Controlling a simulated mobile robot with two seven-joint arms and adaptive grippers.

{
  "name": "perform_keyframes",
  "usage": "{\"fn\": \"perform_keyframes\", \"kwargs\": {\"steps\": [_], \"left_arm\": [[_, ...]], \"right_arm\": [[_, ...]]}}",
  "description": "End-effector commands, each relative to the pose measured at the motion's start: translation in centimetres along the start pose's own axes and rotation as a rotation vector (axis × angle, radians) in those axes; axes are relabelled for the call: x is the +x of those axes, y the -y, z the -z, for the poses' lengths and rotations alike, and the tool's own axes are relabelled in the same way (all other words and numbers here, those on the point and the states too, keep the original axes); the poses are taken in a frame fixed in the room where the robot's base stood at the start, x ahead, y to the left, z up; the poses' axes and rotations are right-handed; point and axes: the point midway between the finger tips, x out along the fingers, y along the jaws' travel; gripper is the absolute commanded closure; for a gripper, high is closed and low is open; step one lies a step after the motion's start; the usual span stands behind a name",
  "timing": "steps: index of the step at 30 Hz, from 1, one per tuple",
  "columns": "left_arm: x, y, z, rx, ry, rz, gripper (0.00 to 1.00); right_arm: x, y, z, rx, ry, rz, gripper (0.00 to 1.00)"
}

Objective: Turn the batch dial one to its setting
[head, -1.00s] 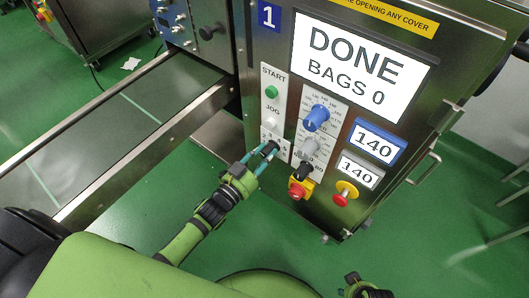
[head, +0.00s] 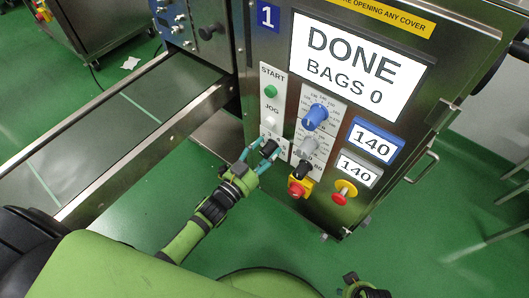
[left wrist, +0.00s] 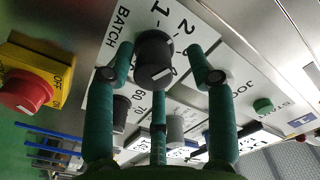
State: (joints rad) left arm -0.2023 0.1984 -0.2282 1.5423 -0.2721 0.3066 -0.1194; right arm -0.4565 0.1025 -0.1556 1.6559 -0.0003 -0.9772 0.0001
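The batch dial (head: 269,147) is a black knob low on the white strip under START and JOG on the machine's front. In the left wrist view the batch dial (left wrist: 154,60) shows a white mark on its face, beside the printed BATCH, 1 and 2. I cannot tell surely which number it points to. My left gripper (head: 262,152) is open around the dial, one finger on each side. In the left wrist view the left finger is close to the knob and the right stands apart. Part of my right gripper (head: 364,289) shows at the bottom edge.
Right of the strip are a blue dial (head: 316,117), a grey dial (head: 308,147), a red and yellow switch (head: 298,187) and a red button (head: 343,194). The screen (head: 356,66) reads DONE, BAGS 0. A conveyor (head: 110,125) lies at left.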

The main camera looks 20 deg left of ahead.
Motion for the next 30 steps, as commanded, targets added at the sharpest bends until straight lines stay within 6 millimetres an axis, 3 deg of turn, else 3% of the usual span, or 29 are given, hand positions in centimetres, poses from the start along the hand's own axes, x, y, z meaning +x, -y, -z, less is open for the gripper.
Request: {"fn": "perform_keyframes", "kwargs": {"steps": [8,21,30], "left_arm": [[-1.1,-0.2,-0.4,-0.001,0.009,-0.003,0.45],[-9.8,-0.1,-0.1,-0.001,0.006,-0.004,0.45],[-12.0,0.0,0.0,0.0,0.0,-0.001,0.45]], "right_arm": [[0.1,0.0,0.1,0.001,-0.001,0.001,0.6],[0.1,0.0,0.0,0.0,0.0,0.0,0.6],[0.1,0.0,0.0,0.0,0.0,0.0,0.6]]}}
